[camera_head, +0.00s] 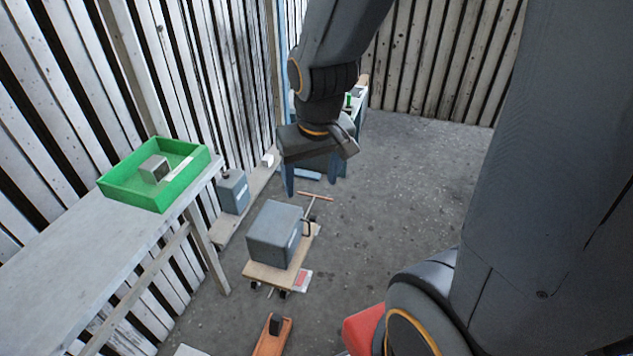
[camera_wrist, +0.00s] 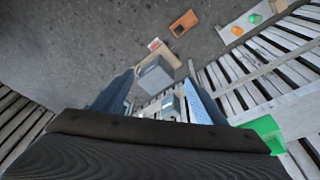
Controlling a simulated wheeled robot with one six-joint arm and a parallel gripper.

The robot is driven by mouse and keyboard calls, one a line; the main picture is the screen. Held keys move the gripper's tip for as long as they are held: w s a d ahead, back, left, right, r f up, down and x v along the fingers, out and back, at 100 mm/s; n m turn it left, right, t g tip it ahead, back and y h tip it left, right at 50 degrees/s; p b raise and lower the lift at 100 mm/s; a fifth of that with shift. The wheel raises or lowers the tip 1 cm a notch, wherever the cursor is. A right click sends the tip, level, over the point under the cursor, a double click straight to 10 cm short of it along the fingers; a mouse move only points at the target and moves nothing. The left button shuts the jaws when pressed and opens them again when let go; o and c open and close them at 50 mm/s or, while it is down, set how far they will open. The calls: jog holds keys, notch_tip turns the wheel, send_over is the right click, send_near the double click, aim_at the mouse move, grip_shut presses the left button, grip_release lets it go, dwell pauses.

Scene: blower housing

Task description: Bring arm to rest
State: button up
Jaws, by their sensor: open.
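My gripper (camera_head: 315,184) hangs at the end of my arm in the upper middle of the head view, its two fingers pointing down and spread apart. It is open, and nothing shows between the fingers in the head view. In the wrist view the two fingers (camera_wrist: 163,100) stand apart, with the grey box and cart showing beyond them. The gripper appears to be in free air above the floor, touching nothing that I can see.
A grey box (camera_head: 274,233) sits on a wooden cart (camera_head: 262,274). A green tray (camera_head: 131,194) holding a metal block (camera_head: 154,169) rests on the bench (camera_head: 62,243) at left. A smaller grey box (camera_head: 233,192) stands by the slatted wall. Floor (camera_head: 420,180) at right is clear.

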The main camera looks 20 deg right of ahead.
jog(key=s, duration=0.1)
jog(key=s+f, duration=0.1)
jog(key=s+g, duration=0.1)
jog(key=shift+s+a+f, duration=0.1)
jog(key=shift+s+f, duration=0.1)
jog(key=shift+f, duration=0.1)
notch_tip(320, 180, down, 2)
jog(key=shift+w+f+b, duration=0.1)
jog(key=shift+b, duration=0.9)
